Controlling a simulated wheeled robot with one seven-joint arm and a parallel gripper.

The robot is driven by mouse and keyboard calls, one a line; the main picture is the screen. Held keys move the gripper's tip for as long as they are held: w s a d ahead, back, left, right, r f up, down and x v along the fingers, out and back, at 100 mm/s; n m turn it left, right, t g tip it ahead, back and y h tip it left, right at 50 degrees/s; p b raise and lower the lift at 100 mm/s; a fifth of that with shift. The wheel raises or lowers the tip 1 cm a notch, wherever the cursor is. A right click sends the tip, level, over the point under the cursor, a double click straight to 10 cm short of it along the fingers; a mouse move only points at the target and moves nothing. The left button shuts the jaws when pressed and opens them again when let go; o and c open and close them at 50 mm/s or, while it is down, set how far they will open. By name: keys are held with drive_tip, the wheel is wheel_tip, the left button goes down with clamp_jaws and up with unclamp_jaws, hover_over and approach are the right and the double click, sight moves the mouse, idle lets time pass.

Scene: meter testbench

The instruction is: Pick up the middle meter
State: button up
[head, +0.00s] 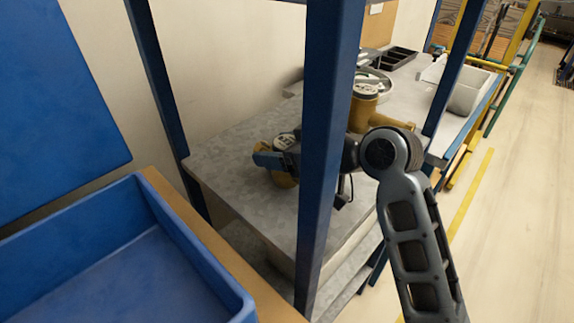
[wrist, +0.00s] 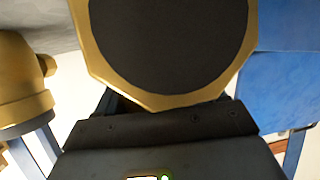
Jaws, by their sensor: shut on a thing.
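A brass meter (head: 283,179) with a pale dial on top is at my gripper (head: 287,160), over the grey bench top, left of the blue post. My gripper is shut on this meter, and the post hides part of my wrist. I cannot tell whether the meter touches the bench. In the wrist view a brass octagonal rim around a dark round face (wrist: 168,40) fills the upper middle, close against my gripper. A second brass meter (head: 364,108) stands upright right of the post; a brass body (wrist: 22,85) also shows at the left of the wrist view.
A blue post (head: 328,150) stands in front of the bench (head: 225,160). A blue bin (head: 120,270) is at the lower left. A round tray (head: 376,80), a black tray (head: 398,58) and a pale grey bin (head: 468,92) are farther back. The floor at right is clear.

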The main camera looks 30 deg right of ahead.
drive_tip(key=c, duration=1)
drive_tip(key=shift+c, duration=0.2)
drive_tip(key=shift+r, duration=0.1)
